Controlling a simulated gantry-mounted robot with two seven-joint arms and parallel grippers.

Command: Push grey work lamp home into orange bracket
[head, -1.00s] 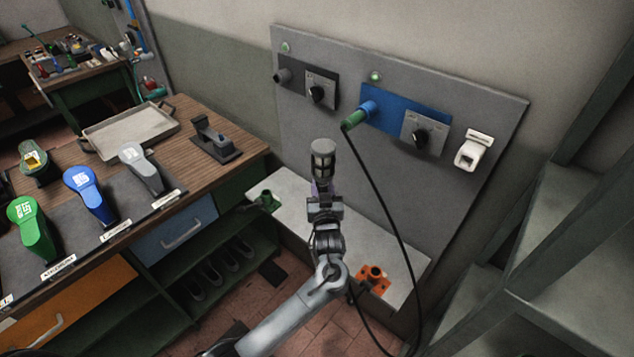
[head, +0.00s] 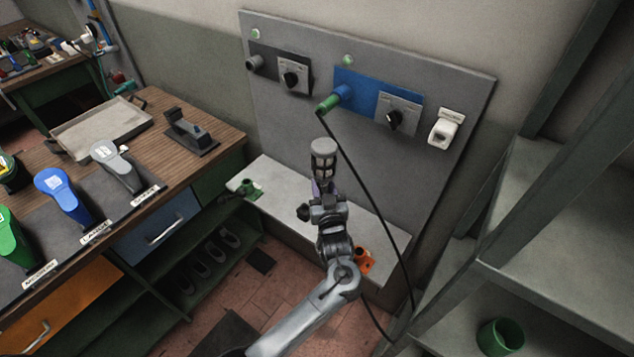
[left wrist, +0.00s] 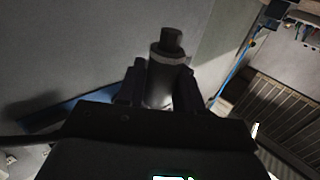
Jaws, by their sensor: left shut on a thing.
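The grey work lamp (head: 323,150) stands about upright in my left gripper (head: 325,187), its caged head on top. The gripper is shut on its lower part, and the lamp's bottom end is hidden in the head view. In the left wrist view the lamp (left wrist: 168,72) shows as a dark cylinder with a pale ring between the two fingers (left wrist: 158,90). The orange bracket (head: 367,263) sits on the pale ledge, low and right of the gripper, partly hidden by my arm. The lamp is apart from it. My right gripper is not in view.
The grey wall panel (head: 290,120) behind carries knobs, a green plug (head: 328,103) and a black cable (head: 375,195) hanging past my arm. A green bracket (head: 250,188) sits on the ledge's (head: 285,195) left end. Shelving (head: 560,220) stands right, a workbench (head: 215,125) left.

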